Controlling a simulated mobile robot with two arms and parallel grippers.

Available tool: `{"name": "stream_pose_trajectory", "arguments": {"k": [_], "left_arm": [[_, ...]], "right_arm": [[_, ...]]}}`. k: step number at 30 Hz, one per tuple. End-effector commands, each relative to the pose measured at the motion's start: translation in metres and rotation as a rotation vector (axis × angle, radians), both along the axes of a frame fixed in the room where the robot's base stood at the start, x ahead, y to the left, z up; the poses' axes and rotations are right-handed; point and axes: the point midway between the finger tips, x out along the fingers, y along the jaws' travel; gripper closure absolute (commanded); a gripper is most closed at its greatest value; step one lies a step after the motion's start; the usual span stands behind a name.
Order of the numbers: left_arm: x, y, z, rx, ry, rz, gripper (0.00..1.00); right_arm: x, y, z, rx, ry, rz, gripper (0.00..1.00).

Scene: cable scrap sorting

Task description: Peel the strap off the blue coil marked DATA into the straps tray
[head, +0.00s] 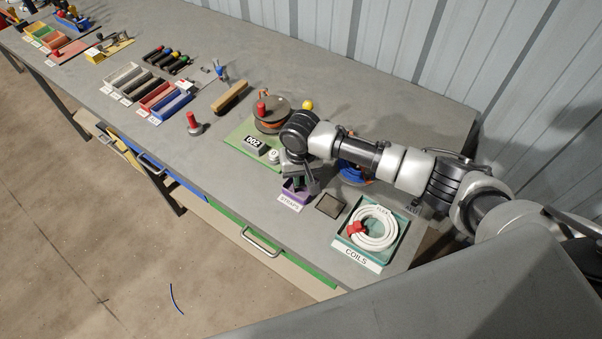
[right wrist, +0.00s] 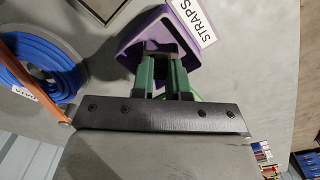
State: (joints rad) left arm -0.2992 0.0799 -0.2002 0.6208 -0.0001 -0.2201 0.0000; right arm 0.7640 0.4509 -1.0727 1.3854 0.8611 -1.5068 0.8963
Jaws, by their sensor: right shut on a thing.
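The blue coil (right wrist: 42,62) with a DATA tag (right wrist: 38,90) lies at the left of the right wrist view. In the head view the blue coil (head: 350,174) is partly hidden behind my right arm. The purple straps tray (right wrist: 130,50), with its STRAPS label (right wrist: 196,20), is under my right gripper. The tray (head: 292,195) also shows in the head view. My right gripper (right wrist: 166,60) points down over the tray, its green fingers close together. It is shut on the strap, mostly hidden; a thin bright green sliver shows beside the fingers. My left gripper is not in view.
A teal COILS tray (head: 345,240) holds a white coil (head: 375,226) with a red clip. A small dark tray (head: 330,205) sits between.

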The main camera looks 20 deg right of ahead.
Motion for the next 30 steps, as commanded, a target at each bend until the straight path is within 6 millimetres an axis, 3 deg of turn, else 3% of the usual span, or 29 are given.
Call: {"name": "stream_pose_trajectory", "arguments": {"k": [8,9,14,30], "left_arm": [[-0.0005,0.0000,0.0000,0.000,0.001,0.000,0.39],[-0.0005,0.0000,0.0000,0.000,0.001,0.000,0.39],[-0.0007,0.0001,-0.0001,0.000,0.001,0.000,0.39],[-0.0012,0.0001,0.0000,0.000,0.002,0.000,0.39]], "right_arm": [[0.0000,0.0000,0.0000,0.000,0.000,0.000,1.00],[0.0000,0.0000,0.0000,0.000,0.000,0.000,0.81],[0.0000,0.0000,0.0000,0.000,0.000,0.000,0.56],[0.0000,-0.0002,0.0002,0.000,0.000,0.000,0.56]]}}
